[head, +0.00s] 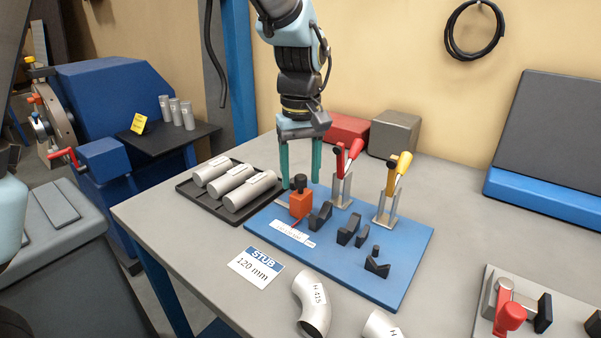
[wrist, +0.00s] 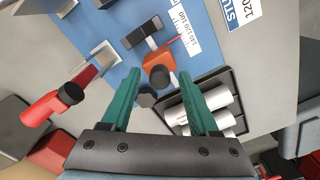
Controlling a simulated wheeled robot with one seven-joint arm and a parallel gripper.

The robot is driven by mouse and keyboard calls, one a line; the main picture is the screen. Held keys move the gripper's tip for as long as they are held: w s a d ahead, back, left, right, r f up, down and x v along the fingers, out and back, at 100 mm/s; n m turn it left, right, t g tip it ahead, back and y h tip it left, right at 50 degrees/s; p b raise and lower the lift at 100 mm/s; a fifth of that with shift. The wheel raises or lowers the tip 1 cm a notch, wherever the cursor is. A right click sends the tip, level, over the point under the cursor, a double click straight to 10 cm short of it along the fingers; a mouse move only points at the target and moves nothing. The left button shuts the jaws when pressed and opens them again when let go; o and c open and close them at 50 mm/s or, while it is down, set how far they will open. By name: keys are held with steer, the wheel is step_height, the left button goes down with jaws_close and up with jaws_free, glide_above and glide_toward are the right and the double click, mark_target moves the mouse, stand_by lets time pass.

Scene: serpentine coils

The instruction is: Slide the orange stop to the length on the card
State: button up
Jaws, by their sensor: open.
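The orange stop (head: 301,204), with a black knob on top, stands at the left end of the blue board (head: 412,243), beside a white scale strip (head: 292,234). A red pointer reaches from the stop toward the scale; the exact reading is too small to tell. The card (head: 256,267) reads "STUB 120 mm" and lies on the bench in front of the board. My gripper (head: 301,181) is open and empty, pointing down just behind the stop. In the wrist view the orange stop (wrist: 159,60) lies ahead of the green fingers (wrist: 163,83), apart from them.
Black V-blocks (head: 350,230) stand right of the stop. A red-handled clamp (head: 344,175) and a yellow-handled clamp (head: 393,190) stand behind. A black tray (head: 210,207) of grey tubes is at left. Curved pipes (head: 311,303) lie in front.

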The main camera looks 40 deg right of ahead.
step_height(320, 180, up, 11)
steer(key=b, duration=0.1)
steer(key=shift+b, duration=0.3)
steer(key=shift+f, duration=0.15)
steer(key=w+a+f+n, duration=0.1)
steer(key=w+a+f, duration=0.3)
steer(key=w+a, duration=0.5)
steer(key=w+a+f+n, duration=0.1)
steer(key=w+a+f, duration=0.4)
steer(key=a, duration=0.7)
steer(key=s+a+f, duration=0.1)
steer(key=a+f, duration=0.2)
steer(key=a, duration=0.7)
steer(key=s+a+f+n+t, duration=0.1)
steer(key=s+a+f, duration=0.1)
steer(key=a, duration=0.8)
steer(key=shift+a+f+t, duration=0.2)
steer(key=shift+f+t, duration=0.1)
steer(key=shift+f, duration=0.35)
steer(key=shift+o, duration=0.3)
steer(key=shift+w, duration=0.1)
